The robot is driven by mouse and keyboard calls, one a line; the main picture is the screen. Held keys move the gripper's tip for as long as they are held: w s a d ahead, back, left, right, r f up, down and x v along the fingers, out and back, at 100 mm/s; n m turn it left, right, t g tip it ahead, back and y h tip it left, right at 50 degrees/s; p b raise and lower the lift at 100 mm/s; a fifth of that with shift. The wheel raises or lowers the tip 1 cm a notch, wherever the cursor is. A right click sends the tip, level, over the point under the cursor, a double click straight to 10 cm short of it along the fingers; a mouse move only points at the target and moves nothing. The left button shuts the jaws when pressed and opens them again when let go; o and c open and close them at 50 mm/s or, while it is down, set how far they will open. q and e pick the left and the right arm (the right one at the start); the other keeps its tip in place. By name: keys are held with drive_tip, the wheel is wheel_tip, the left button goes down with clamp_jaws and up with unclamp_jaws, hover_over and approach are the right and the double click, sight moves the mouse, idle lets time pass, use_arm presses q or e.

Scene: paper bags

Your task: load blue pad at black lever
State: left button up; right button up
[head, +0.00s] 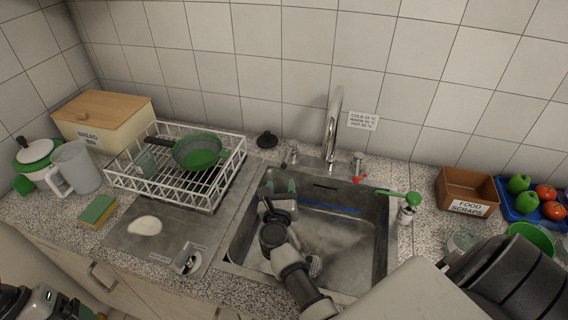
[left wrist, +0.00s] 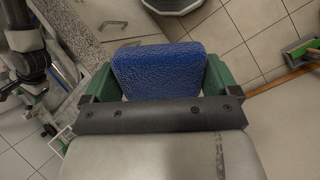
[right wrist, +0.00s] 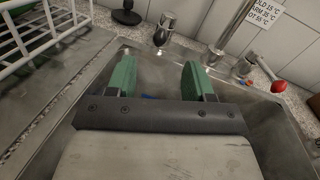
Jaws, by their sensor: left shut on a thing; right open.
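The blue pad (left wrist: 160,68) is textured and fills the space between the green fingers of my left gripper (left wrist: 160,84), which is shut on it. The left wrist view shows it away from the sink, above the floor. My right gripper (head: 280,187) is open and empty over the left back part of the sink; it also shows in the right wrist view (right wrist: 157,78). A small tap with a dark handle (head: 285,163) stands left of the spout; I cannot tell if this is the black lever. A red lever (head: 359,180) sits on the valve right of the spout.
The steel sink (head: 384,250) lies between a white dish rack (head: 175,190) with a green pan and a green-topped soap pump (head: 407,202). A black plug (head: 266,140) sits behind. A sponge (head: 97,210) and scraps box (head: 467,192) stand on the counter.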

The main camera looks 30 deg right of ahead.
sight(284, 166)
drive_tip(key=x, duration=0.2)
drive_tip(key=b+x, duration=0.1)
drive_tip(key=x, duration=0.5)
drive_tip(key=shift+w+d+f, duration=0.15)
drive_tip(key=shift+d+f, duration=0.1)
drive_tip(key=shift+f, duration=0.1)
drive_tip(key=shift+w+d+r, duration=0.15)
drive_tip(key=shift+w+r, duration=0.05)
drive_tip(key=shift+w+d, duration=0.1)
clamp_jaws()
